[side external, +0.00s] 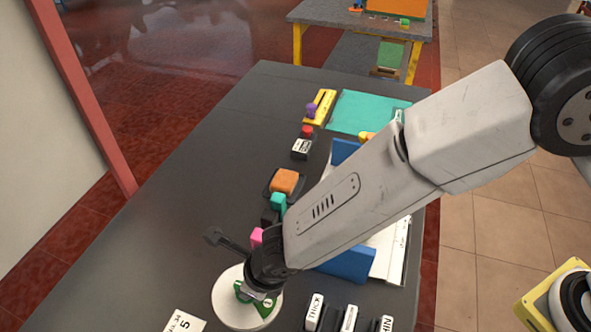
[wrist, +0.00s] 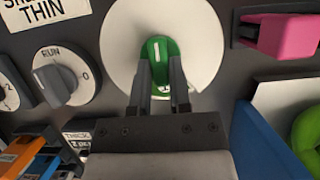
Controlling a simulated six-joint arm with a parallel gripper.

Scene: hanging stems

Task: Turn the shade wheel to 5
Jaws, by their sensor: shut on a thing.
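The shade wheel is a white disc (side external: 226,300) with a green knob (side external: 243,288) at its centre, near the front of the dark table. In the wrist view the white disc (wrist: 206,32) and the upright green knob (wrist: 154,46) with its white mark are at the top middle. My gripper (wrist: 160,82) is shut on the green knob, one finger on each side; it also shows over the disc in the side view (side external: 256,290). A white card (side external: 184,322) reading 5 lies in front of the wheel. The wheel's setting cannot be read.
Labelled rocker pieces, THICK (side external: 315,311) among them, stand right of the wheel. A RUN/0 knob (wrist: 60,76) is left of it in the wrist view, and a pink block (wrist: 280,36) is at right. An orange block (side external: 285,181) and a blue panel (side external: 348,264) stand behind.

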